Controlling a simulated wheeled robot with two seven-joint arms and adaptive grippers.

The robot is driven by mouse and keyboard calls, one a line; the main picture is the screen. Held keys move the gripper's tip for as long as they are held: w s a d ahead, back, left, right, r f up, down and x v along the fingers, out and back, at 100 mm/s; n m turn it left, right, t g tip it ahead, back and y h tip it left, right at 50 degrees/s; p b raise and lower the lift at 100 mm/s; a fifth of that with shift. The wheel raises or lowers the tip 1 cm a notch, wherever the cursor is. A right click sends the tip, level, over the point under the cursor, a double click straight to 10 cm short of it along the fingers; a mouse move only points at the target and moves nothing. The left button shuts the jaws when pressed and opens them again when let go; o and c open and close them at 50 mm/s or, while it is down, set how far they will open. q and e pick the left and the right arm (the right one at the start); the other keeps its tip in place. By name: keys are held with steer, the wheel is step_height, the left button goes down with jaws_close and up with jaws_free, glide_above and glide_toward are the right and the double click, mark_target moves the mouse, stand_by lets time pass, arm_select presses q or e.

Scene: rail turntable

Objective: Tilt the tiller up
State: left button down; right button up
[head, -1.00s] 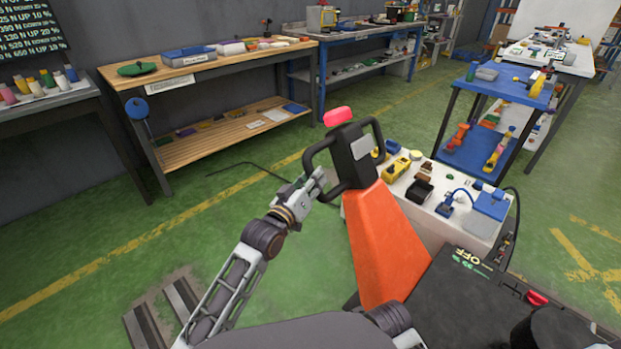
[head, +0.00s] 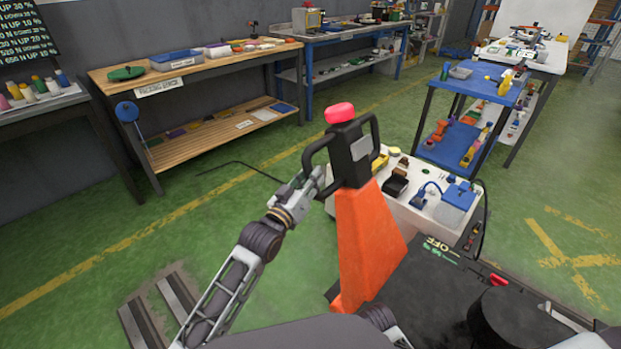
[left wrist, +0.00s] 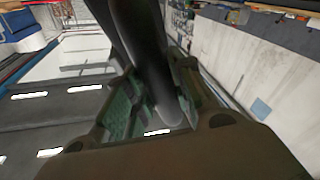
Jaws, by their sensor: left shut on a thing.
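The tiller (head: 362,225) is an orange column with a black handle head, a grey plate and a red button (head: 339,112) on top. It stands near upright in the middle of the head view. My left gripper (head: 314,186) is shut on the left loop of the tiller handle (head: 311,152). In the left wrist view the dark handle bar (left wrist: 145,65) runs between the green-padded fingers. My right gripper is not in view.
A white-topped table (head: 400,212) with small tools stands just behind the tiller. A blue cart (head: 500,97) stands at the right back and a wooden workbench (head: 215,68) at the left back. Green floor is open to the left.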

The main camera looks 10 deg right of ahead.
arm_select(q)
steer(key=shift+f, duration=0.2)
steer(key=c, duration=1.2)
jaws_free()
steer(key=shift+w+r, duration=0.1)
steer(key=v, duration=1.2)
